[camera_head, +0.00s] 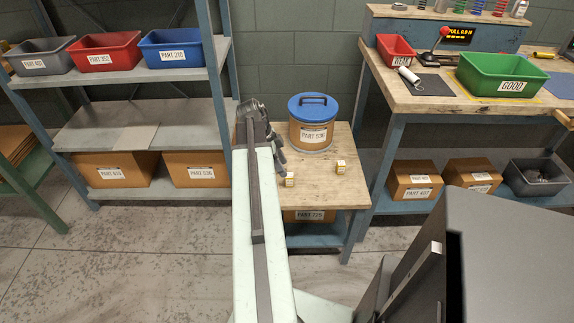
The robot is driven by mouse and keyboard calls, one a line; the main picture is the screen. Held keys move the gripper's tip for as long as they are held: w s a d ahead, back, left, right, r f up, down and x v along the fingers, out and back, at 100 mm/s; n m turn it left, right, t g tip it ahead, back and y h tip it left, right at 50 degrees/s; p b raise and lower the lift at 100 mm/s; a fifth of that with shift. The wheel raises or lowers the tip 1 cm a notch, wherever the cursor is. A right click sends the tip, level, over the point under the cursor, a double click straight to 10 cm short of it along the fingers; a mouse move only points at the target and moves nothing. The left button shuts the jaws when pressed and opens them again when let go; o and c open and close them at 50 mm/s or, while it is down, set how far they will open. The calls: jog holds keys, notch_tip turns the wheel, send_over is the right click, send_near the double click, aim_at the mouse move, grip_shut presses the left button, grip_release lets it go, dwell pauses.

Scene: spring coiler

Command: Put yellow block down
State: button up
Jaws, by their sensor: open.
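A small yellow block (290,179) with a pale label rests on the small wooden table (325,188), just right of my arm. A second, similar yellow block (340,167) stands farther right on the same table. My gripper (281,157) is at the end of my arm, over the table's left part. It is open and looks empty. The nearer yellow block is just below and in front of it in the picture. My arm hides the table's left edge and part of the gripper, so the fingertips are hard to make out.
A drum (312,130) with a blue lid stands behind the blocks. A shelf rack (110,133) with bins is at left. A workbench (440,98) with a green bin (502,76) and a red bin (395,50) is at right. The table's front right is clear.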

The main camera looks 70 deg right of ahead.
jog(key=p+v, duration=0.2)
jog(key=v, duration=0.3)
jog(key=shift+p, duration=0.4)
jog(key=shift+f, duration=0.1)
jog(key=w+a+f+n+t, duration=0.1)
jog(key=w+a+n+t, duration=0.2)
jog(key=w+a+n, duration=2.05)
jog(key=a, duration=0.8)
jog(key=w+a+n+y, duration=0.1)
jog(key=w+a+n, duration=0.2)
jog(key=a, duration=0.9)
jog(key=w+a+n+t, duration=0.1)
jog(key=w+a+n, duration=0.3)
jog(key=a, duration=0.8)
jog(key=shift+a+f+n+y, duration=0.15)
jog(key=shift+f+n+y, duration=0.2)
jog(key=shift+n, duration=0.3)
jog(key=shift+w, duration=0.1)
